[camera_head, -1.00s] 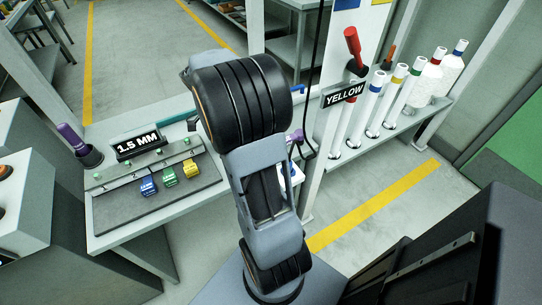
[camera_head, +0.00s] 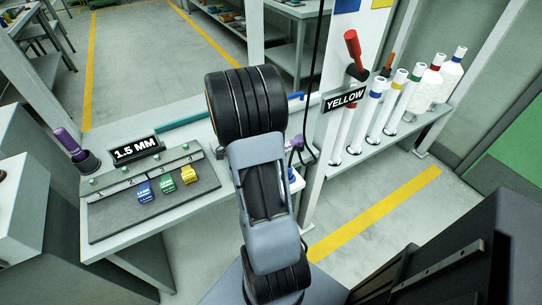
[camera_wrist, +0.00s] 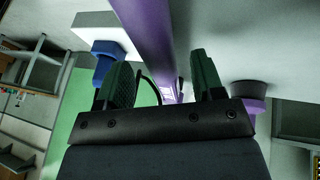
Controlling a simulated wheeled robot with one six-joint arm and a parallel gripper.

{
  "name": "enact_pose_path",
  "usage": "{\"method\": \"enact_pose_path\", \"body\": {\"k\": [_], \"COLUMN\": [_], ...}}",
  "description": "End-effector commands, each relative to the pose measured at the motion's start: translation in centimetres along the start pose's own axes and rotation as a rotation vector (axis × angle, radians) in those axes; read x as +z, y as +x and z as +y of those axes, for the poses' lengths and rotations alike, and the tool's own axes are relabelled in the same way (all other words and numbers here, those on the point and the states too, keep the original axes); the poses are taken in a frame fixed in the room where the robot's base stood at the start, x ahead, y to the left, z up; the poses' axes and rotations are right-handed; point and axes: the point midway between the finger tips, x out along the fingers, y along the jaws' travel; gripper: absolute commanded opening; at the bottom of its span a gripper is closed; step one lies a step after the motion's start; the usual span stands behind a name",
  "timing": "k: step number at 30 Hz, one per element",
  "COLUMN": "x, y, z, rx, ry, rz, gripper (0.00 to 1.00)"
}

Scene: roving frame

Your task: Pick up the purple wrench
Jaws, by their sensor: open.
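In the wrist view a long purple bar, which looks like the purple wrench (camera_wrist: 147,30), runs from the top edge down between the two dark green fingers of my gripper (camera_wrist: 160,82). The fingers are apart, one on each side of it, with visible gaps. The far end of the bar is partly hidden by the gripper body. In the head view a small purple part (camera_head: 296,143) shows just right of my arm. My arm hides the gripper there.
A purple-topped tool (camera_head: 67,140) stands in a dark holder at left, beside the 1.5 MM sign (camera_head: 135,149). Coloured blocks sit on a grey tray (camera_head: 112,215). In the wrist view a blue fitting (camera_wrist: 104,60) and a purple knob (camera_wrist: 248,92) flank the fingers.

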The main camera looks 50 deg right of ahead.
Motion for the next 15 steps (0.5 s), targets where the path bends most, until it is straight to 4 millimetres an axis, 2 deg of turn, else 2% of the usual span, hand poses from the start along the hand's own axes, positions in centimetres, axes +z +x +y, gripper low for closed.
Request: {"method": "enact_pose_path", "body": {"k": [1, 5, 13, 15], "x": [0.1, 0.1, 0.1, 0.1], "y": [0.7, 1.6, 1.7, 1.7], "z": [0.0, 0.0, 0.0, 0.0], "rx": [0.002, 0.001, -0.001, -0.001], "ry": [0.000, 0.000, 0.000, 0.000], "rz": [-0.001, -0.001, 0.000, 0.000], "gripper": [0.62, 0.62, 0.62, 0.56]}}
